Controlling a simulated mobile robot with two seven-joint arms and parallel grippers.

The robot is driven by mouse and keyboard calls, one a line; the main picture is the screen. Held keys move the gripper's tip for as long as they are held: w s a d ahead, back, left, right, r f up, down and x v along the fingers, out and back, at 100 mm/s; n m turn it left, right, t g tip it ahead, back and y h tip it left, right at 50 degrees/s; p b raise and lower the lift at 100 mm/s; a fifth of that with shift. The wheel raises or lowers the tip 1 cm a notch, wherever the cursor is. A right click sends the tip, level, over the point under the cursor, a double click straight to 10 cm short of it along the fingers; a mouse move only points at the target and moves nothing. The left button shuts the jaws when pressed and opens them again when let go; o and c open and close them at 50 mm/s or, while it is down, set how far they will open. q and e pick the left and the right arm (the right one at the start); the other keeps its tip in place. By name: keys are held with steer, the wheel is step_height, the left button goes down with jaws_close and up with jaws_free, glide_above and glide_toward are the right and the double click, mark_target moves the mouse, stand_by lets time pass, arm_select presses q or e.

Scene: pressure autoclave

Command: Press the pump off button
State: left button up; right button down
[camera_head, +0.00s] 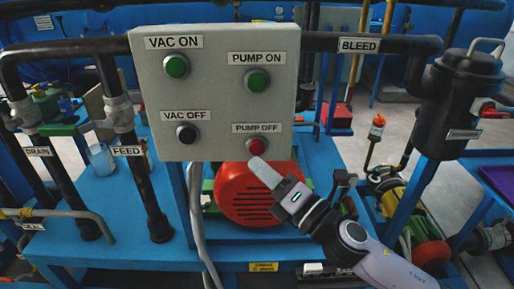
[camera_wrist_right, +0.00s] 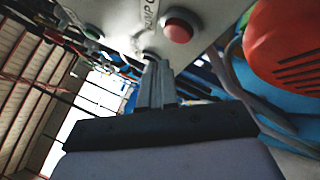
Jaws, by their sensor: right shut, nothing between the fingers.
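The red pump off button (camera_head: 256,147) is at the lower right of the grey control box (camera_head: 215,130), under its "PUMP OFF" label. It also shows in the right wrist view (camera_wrist_right: 179,28), up and to the right of the fingertips. My right gripper (camera_head: 254,163) is shut and empty, its fingertips just below the button in the head view. I cannot tell whether the tips touch the box. My left gripper is not in view.
The box also carries a green pump on button (camera_head: 257,81), a green vac on button (camera_head: 177,67) and a black vac off button (camera_head: 187,134). A red motor cover (camera_head: 243,196) lies below the box. Black pipes (camera_head: 146,200) stand at the left.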

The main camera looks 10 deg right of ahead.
steer(key=shift+s+a, duration=0.15)
steer(key=shift+s, duration=0.7)
steer(key=shift+s+a, duration=0.1)
steer(key=shift+s, duration=0.75)
steer(key=s+d+f+m+g+h, duration=0.2)
steer(key=s+d+f+m+h, duration=0.1)
steer(key=f+m, duration=0.6)
steer(key=s+d+f+m+g+h+p, duration=0.1)
steer(key=s+d+f+m+g+h, duration=0.1)
steer(key=s+d+f+m, duration=0.3)
steer(key=s+d+f+m+g+h, duration=0.2)
steer(key=s+d+f+m+h, duration=0.2)
steer(key=s+f+m, duration=0.4)
step_height(320, 180, down, 8)
steer(key=m, duration=0.7)
steer(key=shift+s+h, duration=0.3)
